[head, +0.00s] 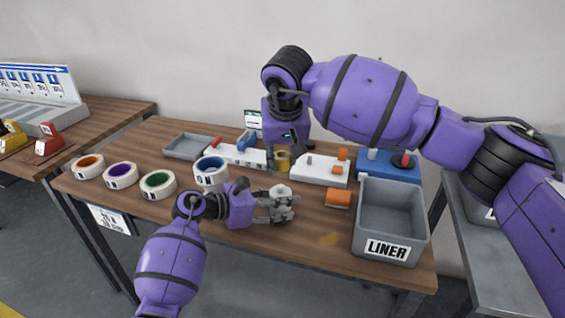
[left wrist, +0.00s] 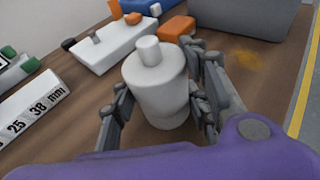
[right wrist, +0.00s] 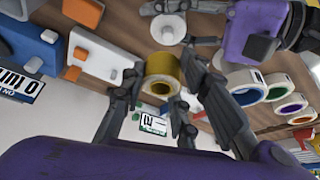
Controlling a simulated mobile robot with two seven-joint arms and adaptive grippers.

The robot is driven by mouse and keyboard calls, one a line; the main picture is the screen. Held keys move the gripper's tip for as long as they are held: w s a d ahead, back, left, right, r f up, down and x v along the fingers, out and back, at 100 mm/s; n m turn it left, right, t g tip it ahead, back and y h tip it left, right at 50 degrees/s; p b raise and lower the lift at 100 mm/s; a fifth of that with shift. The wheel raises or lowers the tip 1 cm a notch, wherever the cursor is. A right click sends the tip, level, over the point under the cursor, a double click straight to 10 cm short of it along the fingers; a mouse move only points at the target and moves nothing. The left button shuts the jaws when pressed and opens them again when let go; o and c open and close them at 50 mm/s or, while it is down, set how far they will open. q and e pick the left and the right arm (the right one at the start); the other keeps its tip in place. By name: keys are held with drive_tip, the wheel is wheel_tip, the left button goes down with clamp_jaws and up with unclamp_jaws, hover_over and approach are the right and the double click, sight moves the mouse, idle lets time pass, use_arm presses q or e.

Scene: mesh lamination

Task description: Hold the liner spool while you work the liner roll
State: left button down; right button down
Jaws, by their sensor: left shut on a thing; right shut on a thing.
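A white-grey spool (head: 281,192) with a small round knob on top stands upright at the middle front of the table. My left gripper (head: 284,204) is shut around its sides. In the left wrist view the spool (left wrist: 157,88) sits between both fingers; its base is partly hidden. A gold roll (head: 282,161) with a pale open core is farther back, beside the white fixture. My right gripper (head: 284,150) reaches down from above and is shut on it. In the right wrist view the gold roll (right wrist: 161,84) lies between the fingers.
A grey bin labelled LINER (head: 364,220) stands at the front right. An orange block (head: 338,198) lies left of it. A white fixture (head: 318,173) and a blue base (head: 400,174) stand behind. Several coloured tape rolls line the left, with a grey tray (head: 184,148) behind.

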use_arm(q)
drive_tip(key=c, duration=0.9)
unclamp_jaws()
